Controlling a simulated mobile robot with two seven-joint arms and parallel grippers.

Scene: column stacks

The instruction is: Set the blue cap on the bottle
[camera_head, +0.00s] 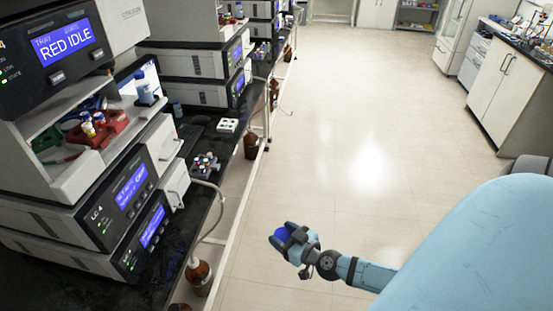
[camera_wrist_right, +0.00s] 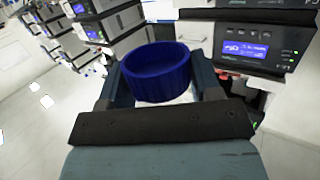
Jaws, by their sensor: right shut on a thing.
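The blue cap (camera_head: 282,234) is held in my right gripper (camera_head: 287,239), out over the open floor to the right of the bench. In the right wrist view the cap (camera_wrist_right: 160,72) is a dark blue ridged ring between the two fingers, its hollow side visible. The fingers are shut on its sides. My left gripper is not in view.
Stacked instruments (camera_head: 120,200) line the black bench (camera_head: 190,222) at left. A rack of small vials (camera_head: 204,164) and a white tray (camera_head: 228,125) sit on it. A brown bottle with tubing (camera_head: 199,275) is low beside the bench. The floor (camera_head: 340,150) is clear.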

